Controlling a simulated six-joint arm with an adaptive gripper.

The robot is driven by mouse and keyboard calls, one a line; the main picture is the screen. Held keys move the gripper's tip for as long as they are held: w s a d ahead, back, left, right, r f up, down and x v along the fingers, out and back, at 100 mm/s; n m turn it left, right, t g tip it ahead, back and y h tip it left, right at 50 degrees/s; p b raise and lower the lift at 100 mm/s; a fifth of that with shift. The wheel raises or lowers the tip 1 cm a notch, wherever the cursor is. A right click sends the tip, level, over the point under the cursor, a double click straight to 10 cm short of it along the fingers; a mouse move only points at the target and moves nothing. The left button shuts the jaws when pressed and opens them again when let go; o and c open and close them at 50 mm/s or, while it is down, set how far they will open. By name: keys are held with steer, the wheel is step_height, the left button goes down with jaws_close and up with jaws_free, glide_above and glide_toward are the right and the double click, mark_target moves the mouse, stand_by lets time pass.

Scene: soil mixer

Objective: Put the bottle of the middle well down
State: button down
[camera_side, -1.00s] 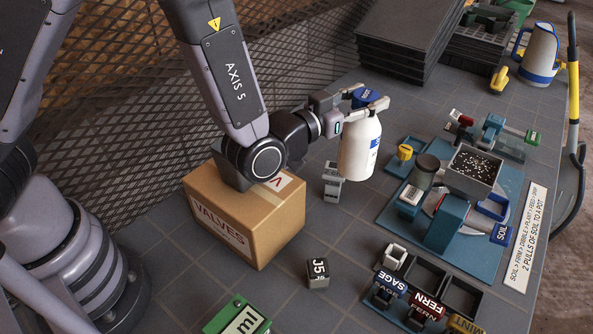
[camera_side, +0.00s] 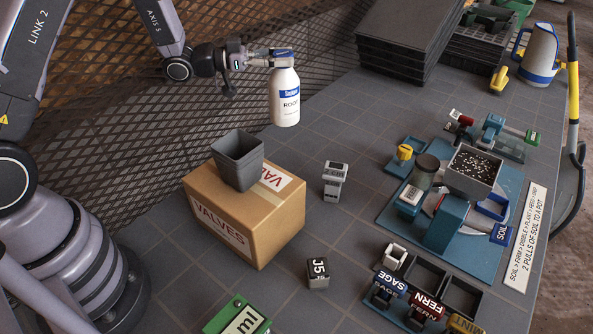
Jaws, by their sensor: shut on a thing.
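A white bottle with a blue cap and a blue-and-white label reading "ROO..." (camera_side: 285,98) hangs upright from my gripper (camera_side: 284,56). My gripper is shut on it near the cap. The bottle is above the back part of the table, behind and to the right of the cardboard box, and looks clear of the surface. A tray with several wells (camera_side: 428,268) stands at the front right, with tags reading SAGE, FERN and MINT.
A dark pot (camera_side: 238,161) stands on the VALVES box (camera_side: 243,216). The soil mixer (camera_side: 446,222) is at the right. Stacked dark trays (camera_side: 400,45) stand behind. The table's middle is mostly clear.

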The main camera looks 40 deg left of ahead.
mark_target(271, 78)
steer(key=f, duration=0.4)
steer(key=shift+d+f, duration=0.2)
steer(key=w+d+f, duration=0.2)
steer(key=w+f, duration=1.1)
steer(key=w, duration=0.1)
steer(key=shift+f, duration=0.15)
steer(key=shift+s+d+f, duration=0.1)
steer(key=shift+f, duration=0.05)
steer(key=c, duration=0.6)
jaws_free()
